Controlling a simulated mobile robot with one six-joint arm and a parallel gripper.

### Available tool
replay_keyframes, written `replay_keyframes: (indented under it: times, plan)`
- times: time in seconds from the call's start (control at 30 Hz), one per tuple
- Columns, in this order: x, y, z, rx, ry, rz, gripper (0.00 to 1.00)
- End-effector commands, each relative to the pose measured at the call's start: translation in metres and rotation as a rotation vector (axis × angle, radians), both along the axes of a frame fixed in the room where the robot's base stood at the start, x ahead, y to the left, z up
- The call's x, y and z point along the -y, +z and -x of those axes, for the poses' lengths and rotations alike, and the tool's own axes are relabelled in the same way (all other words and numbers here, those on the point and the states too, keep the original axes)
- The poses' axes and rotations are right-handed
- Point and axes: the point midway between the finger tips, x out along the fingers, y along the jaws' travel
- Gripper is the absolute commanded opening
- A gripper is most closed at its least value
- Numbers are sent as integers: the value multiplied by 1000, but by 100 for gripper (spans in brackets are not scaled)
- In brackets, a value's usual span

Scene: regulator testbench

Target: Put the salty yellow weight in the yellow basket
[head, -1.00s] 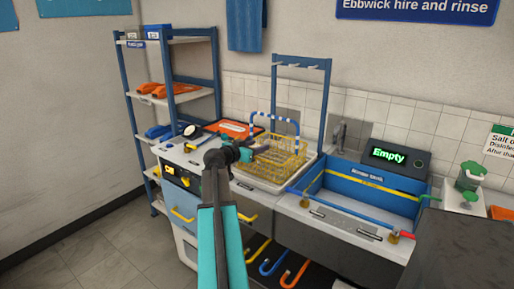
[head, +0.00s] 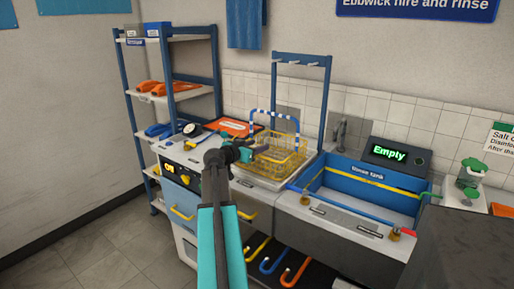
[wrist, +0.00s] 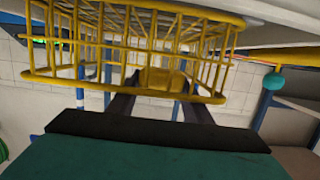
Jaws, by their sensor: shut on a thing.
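The yellow wire basket (head: 290,163) with a blue-and-white striped handle stands on the draining surface left of the sink. My gripper (head: 253,152) is at the basket's left side in the head view. In the wrist view, its dark fingers (wrist: 160,105) close around a solid yellow block, the weight (wrist: 162,79). Wires of the yellow basket (wrist: 60,75) cross in front of the weight in that view. I cannot tell whether the weight is inside the basket or just outside it. The weight is hidden in the head view, and any salt on it cannot be made out.
A blue rinse tank (head: 360,190) is to the right, with a display (head: 398,156) reading "Empty". A round gauge (head: 192,129) and an orange tray (head: 235,128) lie on the counter to the left. A blue rack (head: 300,60) stands behind the basket.

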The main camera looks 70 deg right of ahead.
Motion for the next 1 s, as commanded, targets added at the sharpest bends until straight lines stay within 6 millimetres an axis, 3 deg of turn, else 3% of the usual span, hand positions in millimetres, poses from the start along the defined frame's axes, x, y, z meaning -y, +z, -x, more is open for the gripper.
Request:
replay_keyframes:
  times: [0.57,0.6,0.7,1.0]
  plan:
    - [0,-8,1,2,-2,-5,7]
    - [-1,-10,1,3,-3,-7,47]
    - [-1,-11,1,3,-4,-8,64]
    - [-1,-13,1,3,-5,-11,64]
